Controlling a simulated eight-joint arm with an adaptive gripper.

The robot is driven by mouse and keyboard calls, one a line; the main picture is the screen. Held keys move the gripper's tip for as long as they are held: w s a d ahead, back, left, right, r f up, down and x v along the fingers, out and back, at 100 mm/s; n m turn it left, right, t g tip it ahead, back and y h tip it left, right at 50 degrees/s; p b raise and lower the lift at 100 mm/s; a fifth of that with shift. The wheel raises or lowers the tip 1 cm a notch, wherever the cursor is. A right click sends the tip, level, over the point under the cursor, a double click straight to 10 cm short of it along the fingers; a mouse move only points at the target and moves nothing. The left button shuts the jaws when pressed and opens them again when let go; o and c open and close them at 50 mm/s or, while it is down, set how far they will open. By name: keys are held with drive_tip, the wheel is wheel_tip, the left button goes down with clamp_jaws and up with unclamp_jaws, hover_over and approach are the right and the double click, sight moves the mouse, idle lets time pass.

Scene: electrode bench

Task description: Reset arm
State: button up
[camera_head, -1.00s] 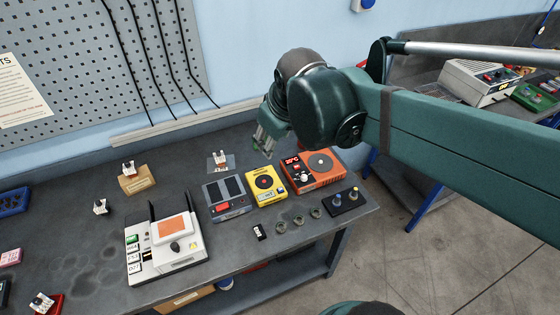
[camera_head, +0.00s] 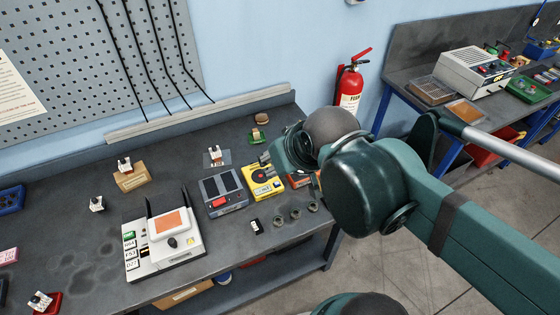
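My gripper (camera_head: 265,158) is small in the picture, at the end of my green arm. It is above the back right part of the dark bench (camera_head: 85,215), near the yellow device (camera_head: 262,180). Its fingers are partly hidden by the wrist, and I cannot tell whether they are apart. No held thing is visible.
A grey two-panel device (camera_head: 223,193) and a white machine with an orange screen (camera_head: 165,240) stand on the bench. A small electrode stand (camera_head: 214,157) is behind. A fire extinguisher (camera_head: 350,85) stands by the wall; a second bench (camera_head: 420,60) is at right.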

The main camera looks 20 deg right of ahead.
drive_tip(key=shift+f, duration=0.1)
wheel_tip(320, 180, down, 6)
drive_tip(key=b, duration=0.6)
idle(1.3)
